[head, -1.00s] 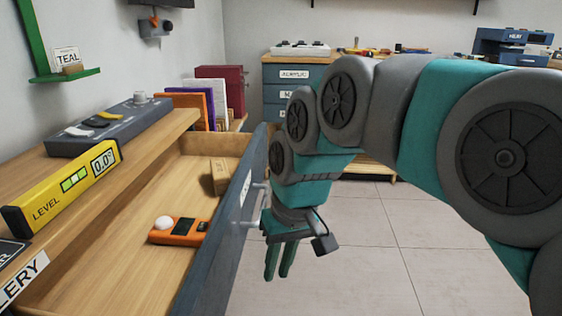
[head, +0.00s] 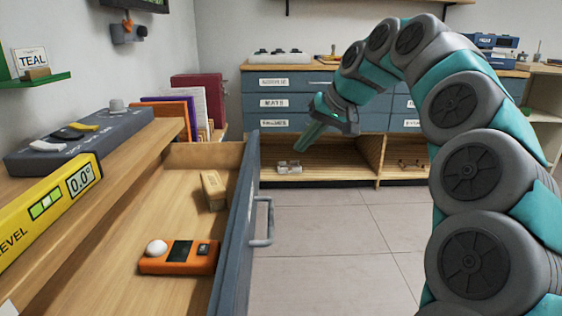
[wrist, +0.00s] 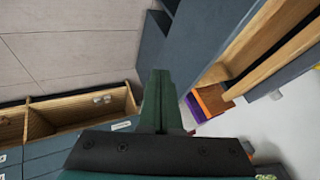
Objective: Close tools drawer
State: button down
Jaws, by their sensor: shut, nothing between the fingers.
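An open wooden drawer with a blue-grey front (head: 240,215) sticks out at the left in the head view. Its bar handle (head: 263,222) faces right. No readable label shows on this front, so I cannot tell its name. An orange device (head: 178,262) with a white dome and a tan block (head: 213,190) lie inside the drawer. My gripper (head: 304,146) is shut and empty, raised beyond the drawer's far end and right of its front, apart from the handle. In the wrist view its fingers (wrist: 160,76) are together, with blue-grey panels just past them.
A counter above the drawer holds a yellow level (head: 50,205) and a dark grey box (head: 80,137). A labelled blue cabinet (head: 290,112) with open lower shelves stands at the back. The tiled floor (head: 330,250) right of the drawer is clear.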

jog(key=w+a+f, duration=0.4)
jog(key=a+f, duration=0.3)
jog(key=a, duration=0.1)
jog(key=shift+a+f+b, duration=0.25)
jog(key=shift+f+b, duration=0.1)
jog(key=shift+a, duration=0.1)
jog(key=p, duration=0.6)
send_over(180, 192)
jog(key=shift+w+d, duration=0.1)
jog(key=shift+d, duration=0.3)
jog(key=shift+a, duration=0.4)
jog(key=shift+r, duration=0.15)
